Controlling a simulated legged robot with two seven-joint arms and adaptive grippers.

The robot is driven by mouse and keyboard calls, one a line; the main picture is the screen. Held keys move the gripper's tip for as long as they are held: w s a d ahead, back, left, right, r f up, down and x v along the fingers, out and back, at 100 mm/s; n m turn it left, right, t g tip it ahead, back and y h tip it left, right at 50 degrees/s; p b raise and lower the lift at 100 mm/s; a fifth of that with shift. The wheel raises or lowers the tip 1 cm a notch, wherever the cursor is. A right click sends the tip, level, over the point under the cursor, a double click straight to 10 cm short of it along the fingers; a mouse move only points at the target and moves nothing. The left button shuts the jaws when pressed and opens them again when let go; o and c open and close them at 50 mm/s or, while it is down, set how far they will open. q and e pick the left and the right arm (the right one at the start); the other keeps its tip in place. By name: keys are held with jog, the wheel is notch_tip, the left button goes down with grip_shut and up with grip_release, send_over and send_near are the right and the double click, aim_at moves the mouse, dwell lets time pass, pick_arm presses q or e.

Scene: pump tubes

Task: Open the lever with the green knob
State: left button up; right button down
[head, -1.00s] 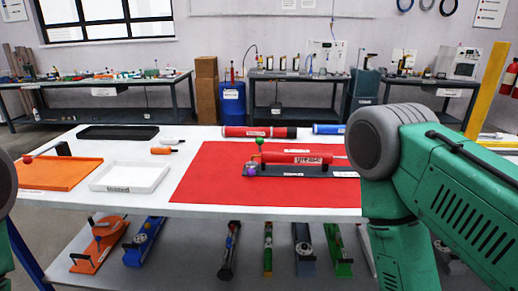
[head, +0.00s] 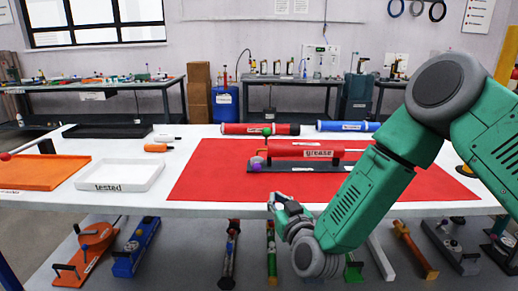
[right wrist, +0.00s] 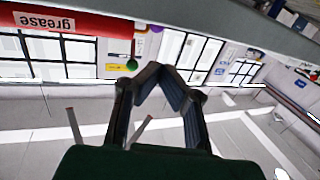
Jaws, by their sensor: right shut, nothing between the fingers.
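The red grease pump tube (head: 290,149) lies along its dark base (head: 290,168) on the red mat (head: 215,180). The green knob (head: 267,131) is at the tube's left end, above a purple part (head: 257,163). The lever itself is hard to make out. In the right wrist view, the tube (right wrist: 75,26) is at the upper left, and the green knob (right wrist: 132,65) shows just left of my fingers. My right gripper (head: 277,199) is shut and empty, in front of the table's near edge, apart from the knob. My left gripper is out of view.
A white "tested" tray (head: 122,187) and an orange tray (head: 45,186) stand on the left of the table. A black tray (head: 107,131), another red tube (head: 240,129) and a blue tube (head: 347,126) are at the back. More pumps lie on the lower shelf.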

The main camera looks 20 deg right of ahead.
jog(key=w+d+r+m+t+h, duration=0.1)
jog(key=w+d+r+t+h, duration=0.1)
jog(key=w+d+r+t, duration=0.3)
jog(key=g+b, duration=0.2)
jog(key=b, duration=0.1)
send_near(268, 136)
jog(key=x, duration=0.7)
jog(key=shift+w+a+r, duration=0.1)
jog(key=shift+w+r, duration=0.1)
jog(key=shift+w, duration=0.3)
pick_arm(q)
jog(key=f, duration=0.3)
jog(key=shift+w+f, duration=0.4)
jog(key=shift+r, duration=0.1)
